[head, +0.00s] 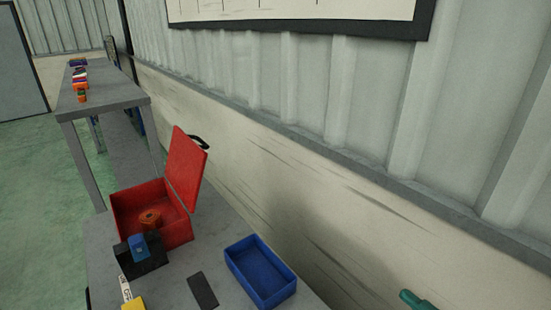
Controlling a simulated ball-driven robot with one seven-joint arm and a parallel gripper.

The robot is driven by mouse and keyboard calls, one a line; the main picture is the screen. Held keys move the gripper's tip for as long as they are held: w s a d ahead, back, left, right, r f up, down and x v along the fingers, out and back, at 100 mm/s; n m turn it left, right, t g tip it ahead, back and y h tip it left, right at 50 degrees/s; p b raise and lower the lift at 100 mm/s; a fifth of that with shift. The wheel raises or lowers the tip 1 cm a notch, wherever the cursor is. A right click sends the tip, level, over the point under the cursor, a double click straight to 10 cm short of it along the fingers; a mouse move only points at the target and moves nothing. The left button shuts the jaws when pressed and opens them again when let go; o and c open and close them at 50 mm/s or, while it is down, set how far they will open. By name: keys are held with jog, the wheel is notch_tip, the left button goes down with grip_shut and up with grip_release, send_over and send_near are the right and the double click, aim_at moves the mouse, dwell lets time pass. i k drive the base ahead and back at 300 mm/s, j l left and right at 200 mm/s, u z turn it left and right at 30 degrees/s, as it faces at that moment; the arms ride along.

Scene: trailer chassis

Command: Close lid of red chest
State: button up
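The red chest (135,205) stands on a grey table, left of the picture's middle. Its lid (186,168) is open and stands steeply up from the chest's right side, with a black handle (199,142) near its top. An orange round piece with a hole (150,218) shows at the chest's opening. My gripper is not in view.
A black block (148,264) and a blue block (138,245) stand before the chest. A blue tray (240,270), a dark flat piece (202,291) and a yellow piece (133,303) are nearer. A wall runs close behind. A teal shape (415,299) at bottom right is unclear.

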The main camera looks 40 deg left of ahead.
aim_at(187, 160)
jog(key=j, duration=0.75)
jog(key=i+j, duration=0.15)
jog(key=j, duration=1.35)
jog(key=i+j, duration=0.15)
jog(key=j, duration=0.55)
